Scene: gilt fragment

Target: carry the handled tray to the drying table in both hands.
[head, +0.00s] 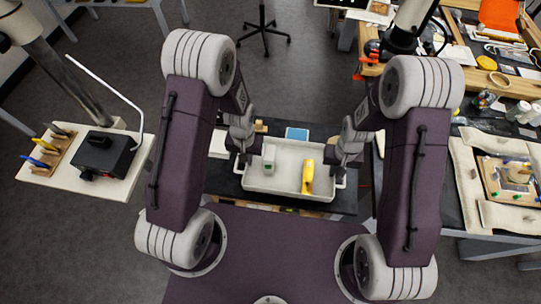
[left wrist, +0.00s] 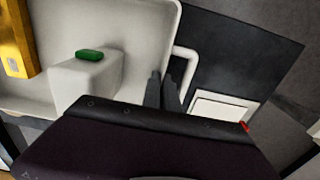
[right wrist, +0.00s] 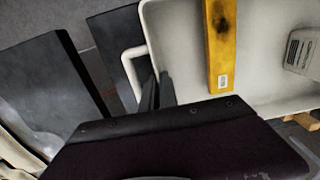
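The pale tray (head: 285,187) lies on a dark table in front of me, with a looped white handle at each end. It holds a yellow tool (head: 307,176) and a whitish block (head: 269,158) with a green top. My left gripper (head: 242,166) is at the tray's left end; in the left wrist view its dark fingers are close together beside the left handle (left wrist: 188,62). My right gripper (head: 341,170) is at the right end, its fingers beside the right handle (right wrist: 126,66). Whether either grips its handle is unclear; my wrists hide part of each.
A blue-topped item (head: 297,134) lies behind the tray. At left is a small white table (head: 120,185) with a black box (head: 104,154) and coloured-handled tools. At right is a cluttered workbench (head: 470,215) with a padded frame.

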